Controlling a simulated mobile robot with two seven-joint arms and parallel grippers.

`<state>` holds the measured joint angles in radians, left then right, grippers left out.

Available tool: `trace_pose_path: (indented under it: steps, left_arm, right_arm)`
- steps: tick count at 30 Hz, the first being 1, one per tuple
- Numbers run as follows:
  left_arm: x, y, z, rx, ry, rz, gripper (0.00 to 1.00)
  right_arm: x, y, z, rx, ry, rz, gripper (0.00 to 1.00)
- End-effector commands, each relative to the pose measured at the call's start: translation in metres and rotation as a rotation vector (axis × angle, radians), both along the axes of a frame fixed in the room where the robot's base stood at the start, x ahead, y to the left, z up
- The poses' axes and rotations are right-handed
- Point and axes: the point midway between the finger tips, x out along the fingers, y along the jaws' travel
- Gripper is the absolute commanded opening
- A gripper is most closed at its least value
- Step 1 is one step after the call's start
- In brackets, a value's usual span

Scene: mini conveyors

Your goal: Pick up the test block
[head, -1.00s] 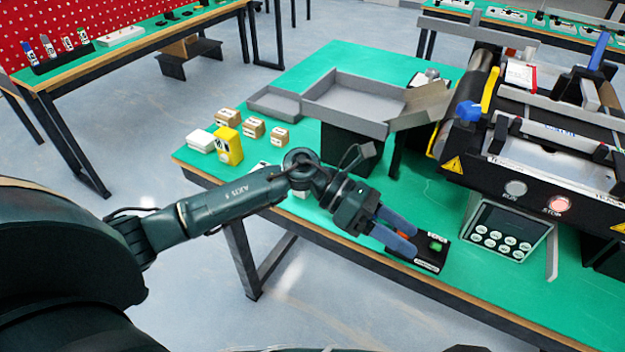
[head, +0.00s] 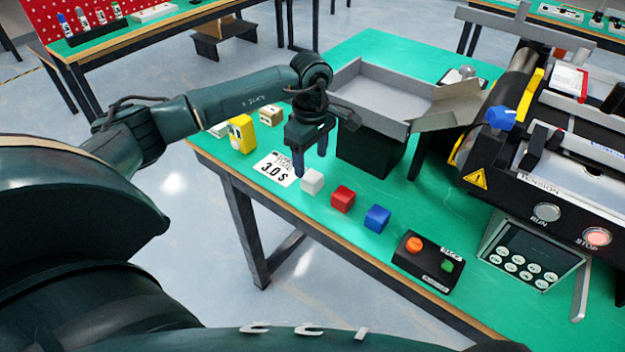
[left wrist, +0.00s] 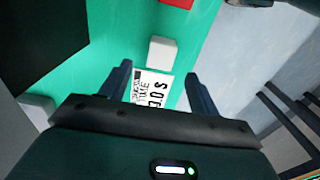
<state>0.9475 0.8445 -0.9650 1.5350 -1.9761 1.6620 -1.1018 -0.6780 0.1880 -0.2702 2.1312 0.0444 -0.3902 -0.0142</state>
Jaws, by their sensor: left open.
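A white block (head: 312,181), a red block (head: 343,199) and a blue block (head: 377,218) stand in a row on the green table; I cannot tell which is the test block. My left gripper (head: 311,164) is open and empty, pointing down just behind the white block and above the table. In the left wrist view the white block (left wrist: 162,50) lies just beyond and between the open fingertips (left wrist: 158,72), with the printed card (left wrist: 152,88) between the fingers. The red block (left wrist: 177,3) is cut off at that view's top edge. My right gripper is not in view.
The card (head: 274,169) reads "3.0 S". A yellow box (head: 241,133) and small cartons stand left. A grey tray (head: 373,97) is behind my gripper. A black button box (head: 426,262) and the conveyor machine (head: 530,190) are at right.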

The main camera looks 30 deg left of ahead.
Motion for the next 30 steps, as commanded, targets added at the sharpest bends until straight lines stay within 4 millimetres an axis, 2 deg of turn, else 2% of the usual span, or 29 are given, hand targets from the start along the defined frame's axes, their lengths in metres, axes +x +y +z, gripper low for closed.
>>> trace_pose_path:
  steps: [5,10,15,23,30]
  left_arm:
    - [-0.001,-0.001,-0.012,-0.002,0.002,-0.001,0.62]
    - [-0.003,-0.004,-0.036,-0.003,0.005,0.001,0.62]
    - [-0.002,-0.004,-0.056,-0.003,0.001,0.001,0.62]
    - [-0.002,-0.004,-0.06,-0.002,-0.001,0.0,0.62]
    - [-0.002,-0.004,-0.059,-0.002,-0.001,0.0,0.44]
  right_arm:
    - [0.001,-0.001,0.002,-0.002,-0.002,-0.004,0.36]
    - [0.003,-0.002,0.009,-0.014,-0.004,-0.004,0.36]
    - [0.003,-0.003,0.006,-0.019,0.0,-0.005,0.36]
    - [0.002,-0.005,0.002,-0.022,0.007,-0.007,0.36]
    - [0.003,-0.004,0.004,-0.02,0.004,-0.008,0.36]
